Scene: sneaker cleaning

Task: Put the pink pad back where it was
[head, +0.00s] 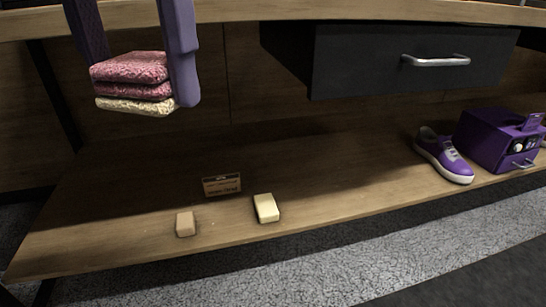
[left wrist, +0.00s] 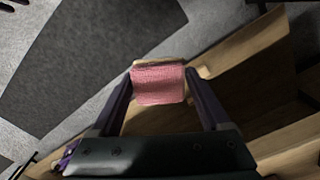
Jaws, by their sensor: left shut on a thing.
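My left gripper (head: 140,82) comes down from the top left of the head view, its two purple fingers on either side of the pink pad (head: 130,70). The pad looks like stacked fuzzy pink layers with a cream layer at the bottom. It is held in the air, above and in front of the lower wooden shelf (head: 330,180). In the left wrist view the pink pad (left wrist: 158,85) sits between the fingertips, with a cream edge at its far side. My right gripper is not in view.
On the lower shelf are a tan block (head: 185,224), a small brown sign (head: 221,185), a cream block (head: 266,208), a purple sneaker (head: 444,155) and a purple box (head: 497,140). A dark drawer (head: 390,60) hangs above. Mid-shelf is clear.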

